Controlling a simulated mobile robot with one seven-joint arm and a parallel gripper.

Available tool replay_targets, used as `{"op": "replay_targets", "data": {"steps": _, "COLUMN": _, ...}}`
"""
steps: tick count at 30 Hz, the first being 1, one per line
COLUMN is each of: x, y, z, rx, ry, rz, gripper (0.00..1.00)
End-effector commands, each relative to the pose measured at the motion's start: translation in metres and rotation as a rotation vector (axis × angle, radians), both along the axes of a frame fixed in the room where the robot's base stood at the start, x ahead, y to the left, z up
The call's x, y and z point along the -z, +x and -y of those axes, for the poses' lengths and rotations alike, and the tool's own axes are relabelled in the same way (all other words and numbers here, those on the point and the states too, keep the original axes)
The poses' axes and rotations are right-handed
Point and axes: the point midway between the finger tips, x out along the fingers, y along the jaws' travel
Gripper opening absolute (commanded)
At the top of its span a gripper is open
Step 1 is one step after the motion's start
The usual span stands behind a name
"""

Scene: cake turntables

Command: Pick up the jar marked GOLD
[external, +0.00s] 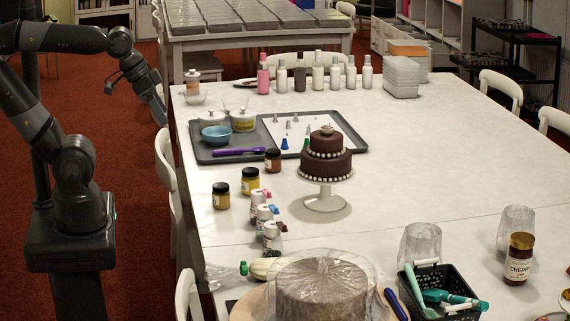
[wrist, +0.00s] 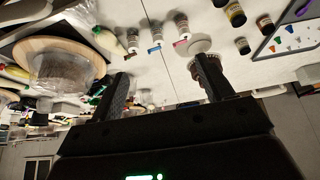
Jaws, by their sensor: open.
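Three small dark-lidded jars stand upright on the white table in the external view: a mustard-yellow jar (external: 221,196), a second yellow jar (external: 250,181) and a brown jar (external: 272,160). Their labels are too small to read, so I cannot tell which is marked GOLD. Small jars also show at the upper right of the wrist view (wrist: 235,14). My gripper (external: 160,114) hangs left of the table's edge, away from the jars. In the wrist view my gripper (wrist: 164,82) has its fingers wide apart with nothing between them.
A chocolate cake (external: 327,160) on a white stand is right of the jars. A grey tray (external: 206,157) with a blue bowl (external: 216,135) lies behind them. Small bottles (external: 265,216) stand in front. A wrapped cake (external: 320,291) and black basket (external: 440,280) are nearer. Chairs line the left edge.

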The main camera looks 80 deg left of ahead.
Motion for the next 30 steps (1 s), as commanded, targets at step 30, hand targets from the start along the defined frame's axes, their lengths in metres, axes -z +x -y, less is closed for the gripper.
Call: {"op": "replay_targets", "data": {"steps": 30, "x": 0.116, "y": 0.141, "z": -0.112, "rx": -1.746, "ry": -0.616, "rz": -0.263, "gripper": 0.73}}
